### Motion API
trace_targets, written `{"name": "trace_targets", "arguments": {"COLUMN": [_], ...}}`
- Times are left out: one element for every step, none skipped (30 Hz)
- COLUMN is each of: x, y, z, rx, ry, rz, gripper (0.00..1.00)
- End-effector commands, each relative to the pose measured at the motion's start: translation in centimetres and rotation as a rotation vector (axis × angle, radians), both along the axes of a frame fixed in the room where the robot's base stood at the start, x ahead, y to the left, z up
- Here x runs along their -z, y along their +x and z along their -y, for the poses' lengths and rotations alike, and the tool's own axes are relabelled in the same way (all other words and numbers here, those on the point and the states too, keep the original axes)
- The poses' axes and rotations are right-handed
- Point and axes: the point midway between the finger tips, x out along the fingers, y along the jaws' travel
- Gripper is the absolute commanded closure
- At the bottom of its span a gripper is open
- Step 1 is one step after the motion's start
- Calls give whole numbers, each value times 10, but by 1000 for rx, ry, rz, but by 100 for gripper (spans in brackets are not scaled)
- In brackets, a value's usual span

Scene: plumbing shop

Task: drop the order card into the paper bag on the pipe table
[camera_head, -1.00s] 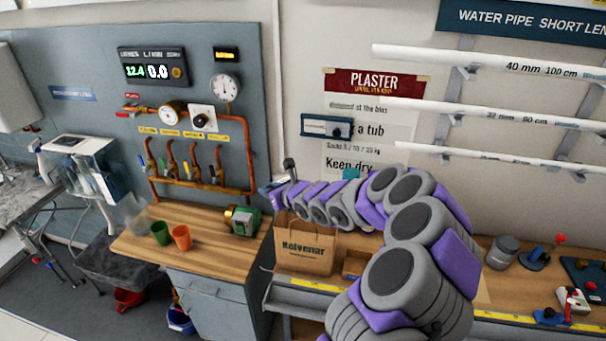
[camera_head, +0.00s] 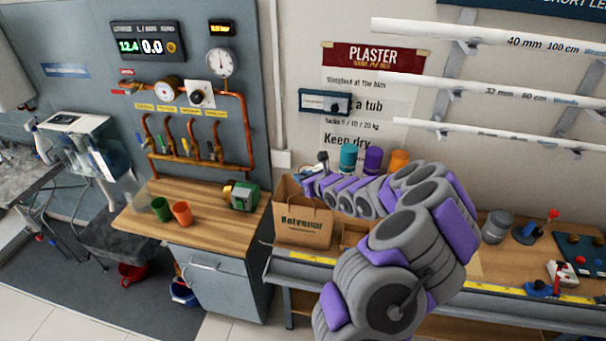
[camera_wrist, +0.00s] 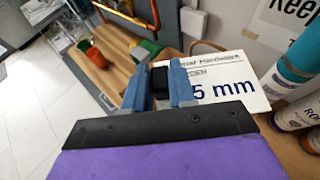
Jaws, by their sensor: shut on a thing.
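The order card (camera_wrist: 225,83) is a white card with blue print, including "5 mm", in the wrist view. In the head view my gripper (camera_head: 306,183) is small, above the paper bag's top; the card cannot be made out there. The brown paper bag (camera_head: 303,222) stands upright at the left end of the pipe table (camera_head: 505,270). In the wrist view the bag is largely hidden behind the card and gripper.
A wooden counter (camera_head: 195,200) to the left holds a green cup (camera_head: 161,208), an orange cup (camera_head: 182,213) and a green pump (camera_head: 242,195). Pipe racks hang above right.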

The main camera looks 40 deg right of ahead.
Motion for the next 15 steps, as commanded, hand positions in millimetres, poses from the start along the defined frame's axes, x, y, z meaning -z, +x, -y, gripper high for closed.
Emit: {"name": "trace_targets", "arguments": {"x": [4,5,6,7,7,7,7,7,7,7,7,7,7,7,7], "y": [0,0,0,0,0,0,0,0,0,0,0,0,0,0,0], "z": [0,-1,-1,-2,-2,-2,-2,-2,-2,-2,-2,-2,-2,-1,-1], "rx": [0,1,0,0,0,0,0,0,0,0,0,0,0,0,0], "ry": [1,2,1,1,0,0,-1,-1,-1,-1,0,0,0,1,1], "rz": [-1,0,0,0,0,0,1,1,1,1,1,1,1,1,1], "gripper": [100,100,100,100,100,100,100,100,100,100,100,100,100,73,69]}}
